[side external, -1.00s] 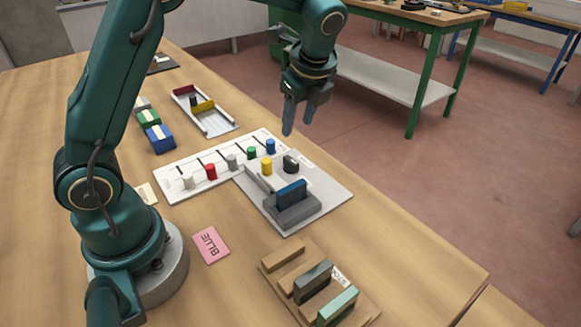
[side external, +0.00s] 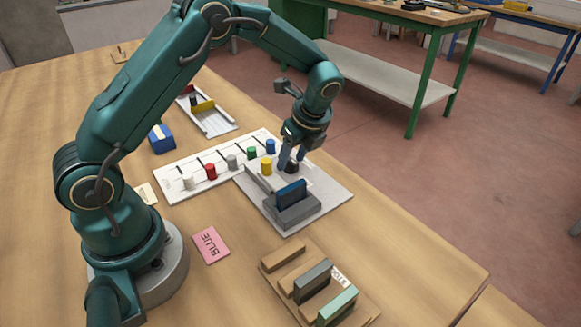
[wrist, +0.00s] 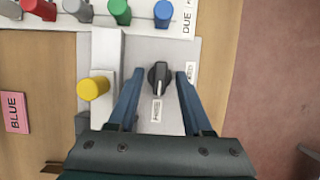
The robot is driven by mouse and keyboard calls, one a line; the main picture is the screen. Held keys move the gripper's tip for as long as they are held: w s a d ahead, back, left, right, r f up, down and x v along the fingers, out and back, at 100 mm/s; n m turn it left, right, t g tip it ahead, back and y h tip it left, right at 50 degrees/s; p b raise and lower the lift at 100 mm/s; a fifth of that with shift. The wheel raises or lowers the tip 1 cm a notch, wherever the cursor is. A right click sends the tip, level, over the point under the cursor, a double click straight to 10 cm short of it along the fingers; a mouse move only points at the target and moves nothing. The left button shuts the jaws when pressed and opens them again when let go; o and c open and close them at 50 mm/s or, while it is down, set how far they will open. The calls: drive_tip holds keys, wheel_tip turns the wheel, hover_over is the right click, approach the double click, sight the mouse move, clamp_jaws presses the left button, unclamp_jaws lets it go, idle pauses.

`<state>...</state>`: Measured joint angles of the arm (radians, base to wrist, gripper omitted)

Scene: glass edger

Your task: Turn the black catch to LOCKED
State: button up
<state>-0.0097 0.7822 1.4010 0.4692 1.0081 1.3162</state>
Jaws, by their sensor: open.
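The black catch (wrist: 158,78) is a small knob on the light grey plate of the edger (side external: 333,195). In the wrist view its pointer is roughly upright in the picture, toward a small label (wrist: 157,110) below it; another label (wrist: 190,72) lies to its right. The lettering is too small to read surely. My gripper (wrist: 152,75) is open, with one blue finger on each side of the catch and a visible gap to each. In the side view my gripper (side external: 291,160) is down at the catch, which its fingers partly hide.
A yellow peg (side external: 266,167) stands close left of my gripper. A blue piece (side external: 291,193) sits in a grey holder (side external: 293,211) in front. A white rack (side external: 180,172) with several coloured pegs lies behind left. A pink BLUE card (side external: 211,245) lies on the table.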

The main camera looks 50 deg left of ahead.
clamp_jaws()
drive_tip(key=shift+n, duration=0.4)
drive_tip(key=n+g, duration=0.1)
drive_tip(key=n, duration=0.2)
drive_tip(key=n+g, duration=0.1)
drive_tip(key=n, duration=0.1)
drive_tip(key=shift+w+n+h, duration=0.2)
drive_tip(key=shift+n+h, duration=0.2)
drive_tip(key=n+g, duration=0.1)
drive_tip(key=n, duration=0.2)
drive_tip(key=shift+a+h, duration=0.1)
drive_tip(key=shift+h, duration=0.3)
drive_tip(key=shift+w+n+g+h, duration=0.1)
drive_tip(key=shift+n+g+h, duration=0.4)
drive_tip(key=shift+n, duration=1.4)
drive_tip(key=shift+r, duration=0.1)
